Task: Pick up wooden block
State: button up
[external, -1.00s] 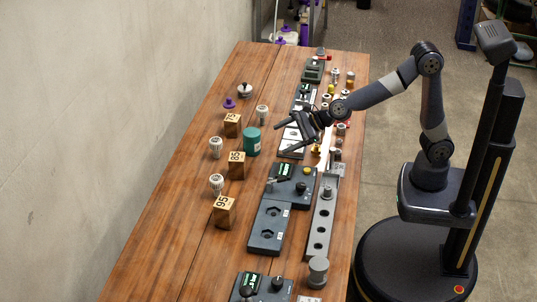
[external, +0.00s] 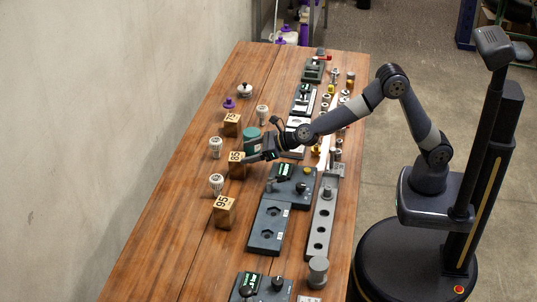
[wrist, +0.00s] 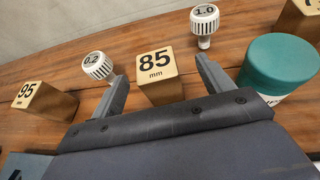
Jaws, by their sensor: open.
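Three wooden blocks stand in a row on the table, marked 75 (external: 231,125), 85 (external: 236,170) and 95 (external: 225,211). My gripper (external: 262,157) is open and low over the table, close to the 85 block, with its fingers pointing left. In the wrist view the 85 block (wrist: 160,76) lies ahead between the two open fingers, and its lower part is hidden by my gripper's body. The 95 block (wrist: 42,99) is to the left of the fingers there. I cannot tell whether a finger touches the 85 block.
A teal cylinder (wrist: 280,66) stands right of the fingers. White knobs marked 0.2 (wrist: 98,66) and 1.0 (wrist: 204,22) stand near the 85 block. Dark fixtures (external: 268,226) and a grey rail (external: 320,232) lie to the right of the blocks. The table's left side is clear.

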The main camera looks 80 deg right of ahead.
aim_at(238, 156)
jog(key=x, duration=0.1)
jog(key=p+x, duration=0.1)
jog(key=x, duration=0.1)
jog(key=shift+w+a+f+p, duration=0.1)
jog(key=shift+w+a+p, duration=0.1)
jog(key=shift+a+p, duration=0.15)
jog(key=shift+x, duration=0.8)
jog(key=shift+c, duration=0.2)
jog(key=c, duration=1.1)
